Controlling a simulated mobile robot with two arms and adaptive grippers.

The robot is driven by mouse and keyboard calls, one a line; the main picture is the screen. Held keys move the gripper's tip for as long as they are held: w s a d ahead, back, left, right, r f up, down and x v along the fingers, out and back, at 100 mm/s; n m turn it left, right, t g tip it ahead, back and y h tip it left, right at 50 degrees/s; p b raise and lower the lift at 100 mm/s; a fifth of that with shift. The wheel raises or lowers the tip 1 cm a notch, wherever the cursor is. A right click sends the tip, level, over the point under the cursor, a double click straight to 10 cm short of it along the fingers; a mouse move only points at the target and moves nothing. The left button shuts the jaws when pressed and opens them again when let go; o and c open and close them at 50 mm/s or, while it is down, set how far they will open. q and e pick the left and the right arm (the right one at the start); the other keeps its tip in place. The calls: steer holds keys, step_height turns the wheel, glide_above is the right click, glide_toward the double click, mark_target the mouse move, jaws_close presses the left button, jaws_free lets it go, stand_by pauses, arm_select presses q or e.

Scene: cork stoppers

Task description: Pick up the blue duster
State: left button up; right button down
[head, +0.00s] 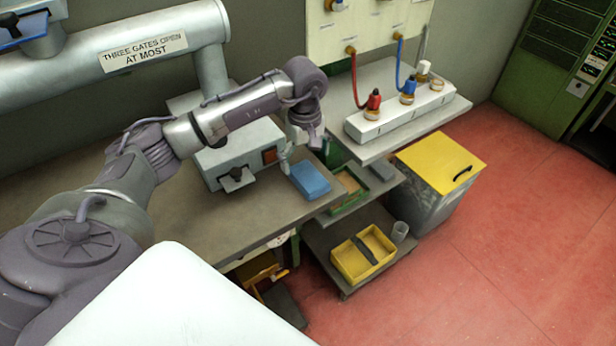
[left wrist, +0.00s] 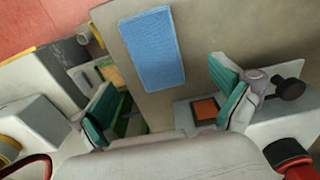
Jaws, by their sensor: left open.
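My left gripper (head: 299,150) is above the bench just behind the duster in the head view. In the left wrist view my left gripper (left wrist: 168,100) has its green-padded fingers wide apart, with nothing between them. The duster is apart from both fingers. My right gripper is not in either view.
A white socket strip (head: 400,115) with red and blue plugs is to the right. A yellow tray (head: 363,258) sits on a low shelf. Red floor is free at right.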

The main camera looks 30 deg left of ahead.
mark_target(308, 176)
arm_select(q)
steer(key=f, duration=0.1)
steer(key=f+p, duration=0.1)
steer(key=f, duration=0.2)
steer(key=shift+w+d+f+p, duration=0.1)
steer(key=shift+d+p, duration=0.25)
steer(key=shift+f, duration=0.6)
steer(key=c, duration=1.1)
steer(key=shift+c, duration=0.2)
steer(key=shift+r, duration=0.1)
step_height(308, 176, up, 4)
steer(key=shift+w+a+f+b, duration=0.1)
steer(key=shift+b, duration=0.65)
steer(key=s+d+r+b, duration=0.2)
steer(key=d+r, duration=0.5)
steer(key=d, duration=0.4)
steer(key=shift+s+d, duration=0.2)
steer(key=shift+s, duration=0.4)
